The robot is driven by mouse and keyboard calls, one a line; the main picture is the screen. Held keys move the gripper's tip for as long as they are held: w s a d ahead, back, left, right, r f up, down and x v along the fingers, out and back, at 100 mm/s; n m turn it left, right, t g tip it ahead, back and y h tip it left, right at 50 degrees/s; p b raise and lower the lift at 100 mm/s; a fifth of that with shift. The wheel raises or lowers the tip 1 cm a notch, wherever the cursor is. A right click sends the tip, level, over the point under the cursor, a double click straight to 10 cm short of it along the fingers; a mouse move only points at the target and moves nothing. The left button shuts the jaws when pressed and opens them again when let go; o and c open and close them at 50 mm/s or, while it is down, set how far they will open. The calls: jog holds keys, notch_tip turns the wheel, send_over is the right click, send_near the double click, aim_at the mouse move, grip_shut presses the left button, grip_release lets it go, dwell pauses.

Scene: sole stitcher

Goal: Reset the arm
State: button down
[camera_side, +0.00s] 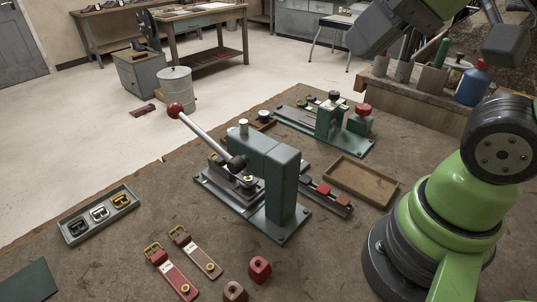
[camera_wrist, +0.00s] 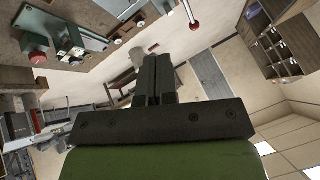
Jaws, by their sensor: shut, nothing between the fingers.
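My gripper (camera_wrist: 157,60) shows in the wrist view with its two dark fingers side by side and touching, with nothing between them. It is raised and tilted, looking out over the room. In the side view my green arm rises at the right, and its upper parts are cut off by the top edge. The fingertips cannot be made out there. The green press (camera_side: 272,172) with its red-knobbed lever stands on the brown workbench (camera_side: 130,250), well below the raised arm.
A second green fixture (camera_side: 328,120), a shallow brown tray (camera_side: 361,182) and a grey buckle tray (camera_side: 98,214) stand on the bench. Two straps (camera_side: 171,273) lie in front. A blue bottle (camera_side: 472,84) stands on a back-right shelf near my arm.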

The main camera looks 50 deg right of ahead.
jog(key=shift+s+f, duration=0.65)
jog(key=shift+s, duration=0.3)
